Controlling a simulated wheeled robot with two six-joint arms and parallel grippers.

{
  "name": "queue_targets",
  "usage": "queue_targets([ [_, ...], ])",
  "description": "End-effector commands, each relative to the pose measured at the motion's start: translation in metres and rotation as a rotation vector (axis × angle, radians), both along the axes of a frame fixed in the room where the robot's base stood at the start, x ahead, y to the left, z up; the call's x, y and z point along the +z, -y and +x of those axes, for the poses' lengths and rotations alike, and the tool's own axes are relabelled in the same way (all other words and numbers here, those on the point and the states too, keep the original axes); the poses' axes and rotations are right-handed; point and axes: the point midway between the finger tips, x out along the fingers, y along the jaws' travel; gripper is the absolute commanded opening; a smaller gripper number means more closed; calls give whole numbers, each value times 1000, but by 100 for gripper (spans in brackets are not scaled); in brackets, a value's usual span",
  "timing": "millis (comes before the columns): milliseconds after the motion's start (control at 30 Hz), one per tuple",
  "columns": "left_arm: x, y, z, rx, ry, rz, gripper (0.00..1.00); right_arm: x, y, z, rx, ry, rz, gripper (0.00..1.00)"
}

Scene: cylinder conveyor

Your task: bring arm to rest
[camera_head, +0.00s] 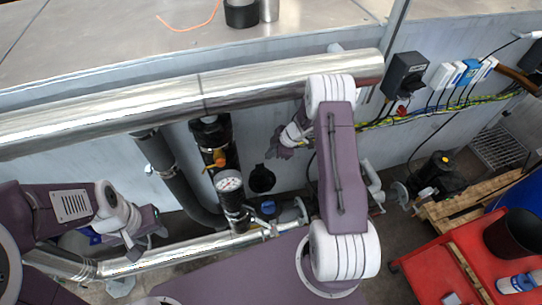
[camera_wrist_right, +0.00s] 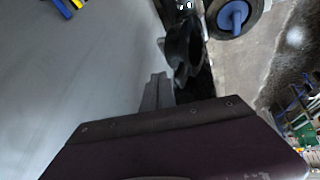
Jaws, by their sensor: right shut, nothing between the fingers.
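My right arm (camera_head: 340,175) reaches up in the middle of the head view, its purple forearm between white joints. My right gripper (camera_head: 284,148) is to the left of its upper end, in front of the grey wall below the shiny pipe. In the right wrist view my right gripper (camera_wrist_right: 156,92) shows its fingers together and empty. My left arm (camera_head: 65,207) comes in from the left. My left gripper (camera_head: 138,252) is low over the lower metal pipe; its fingers are too small and dark to read. Neither gripper visibly holds anything.
A thick shiny pipe (camera_head: 240,88) crosses the head view. A red table (camera_head: 440,262) with a black bucket (camera_head: 513,233) stands at the lower right.

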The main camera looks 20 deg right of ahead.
Motion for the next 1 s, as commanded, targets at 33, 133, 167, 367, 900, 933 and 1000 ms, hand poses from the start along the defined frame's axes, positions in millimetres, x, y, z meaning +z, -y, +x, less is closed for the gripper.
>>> queue_targets([
  [33,-1,0,0,0,0,0,36,2,1,-1,0,1,-1,0],
  [133,-1,0,0,0,0,0,36,5,2,-2,0,0,0,0],
  [167,-1,0,0,0,0,0,36,5,2,-2,0,0,0,0],
  [367,-1,0,0,0,0,0,36,5,2,-2,0,0,0,0],
  [900,-163,0,0,0,0,0,36,-17,5,-79,-948,-60,-133,0],
  [933,-172,0,0,0,0,0,36,-23,-1,-100,-1004,-108,-128,0],
  [1000,-189,0,0,0,0,0,36,-37,-18,-145,-1108,-222,-107,0],
])
